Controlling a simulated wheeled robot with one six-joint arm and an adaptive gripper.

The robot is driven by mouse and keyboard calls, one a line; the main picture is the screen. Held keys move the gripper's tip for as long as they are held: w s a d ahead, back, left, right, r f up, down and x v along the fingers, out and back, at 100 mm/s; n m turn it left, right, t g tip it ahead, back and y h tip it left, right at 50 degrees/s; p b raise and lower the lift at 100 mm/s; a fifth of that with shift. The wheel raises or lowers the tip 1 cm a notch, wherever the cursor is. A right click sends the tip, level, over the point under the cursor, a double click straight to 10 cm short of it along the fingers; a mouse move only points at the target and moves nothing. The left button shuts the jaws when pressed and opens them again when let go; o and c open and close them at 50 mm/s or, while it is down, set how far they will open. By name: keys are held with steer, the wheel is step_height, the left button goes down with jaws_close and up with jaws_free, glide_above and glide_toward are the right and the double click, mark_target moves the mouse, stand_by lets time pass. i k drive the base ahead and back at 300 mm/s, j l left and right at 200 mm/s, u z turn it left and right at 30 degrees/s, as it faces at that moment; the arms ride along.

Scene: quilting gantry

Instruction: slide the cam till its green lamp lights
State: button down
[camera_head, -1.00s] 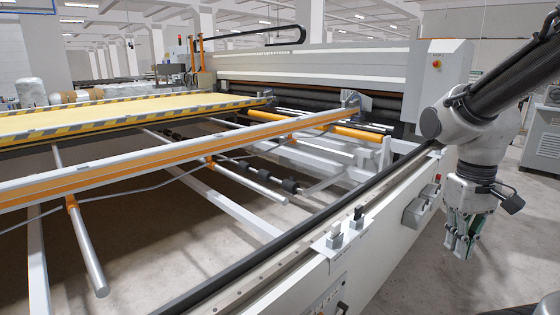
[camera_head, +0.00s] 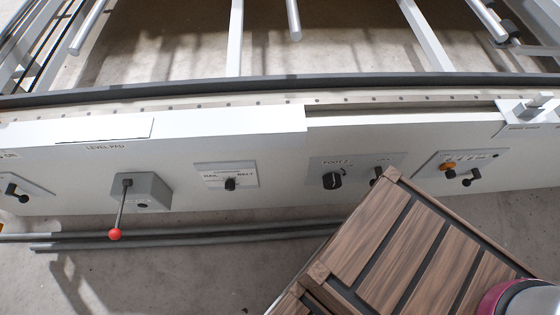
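I cannot make out for sure which part is the cam. A pale block with an upright tab (camera_head: 536,104) sits on top of the rail at the right edge, on a plate with a label too small to read. On the front face, a small panel at right (camera_head: 462,164) carries an orange lamp (camera_head: 447,167) and small black knobs. No lit green lamp shows. My gripper is not in the current view.
A grey box with a red-balled lever (camera_head: 115,234), a RAIL/BELT switch (camera_head: 230,184) and a FOOT 2 knob (camera_head: 332,180) line the front face. A slatted brown wooden crate (camera_head: 405,255) stands in front at right, partly covering it.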

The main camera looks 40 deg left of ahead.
mark_target(450, 174)
steer(key=k+u, duration=0.3)
steer(key=k+j+u, duration=0.15)
steer(key=k+u, duration=0.15)
steer(key=l+u, duration=0.3)
steer(key=u, duration=0.15)
steer(key=l+u, duration=0.3)
steer(key=u, duration=0.2)
steer(key=l+u, duration=0.3)
steer(key=u, duration=0.15)
steer(key=k+l, duration=0.15)
steer(key=z, duration=1.4)
steer(key=j+u, duration=0.1)
steer(key=j, duration=0.2)
steer(key=i+j+u, duration=0.15)
steer(key=j, duration=0.15)
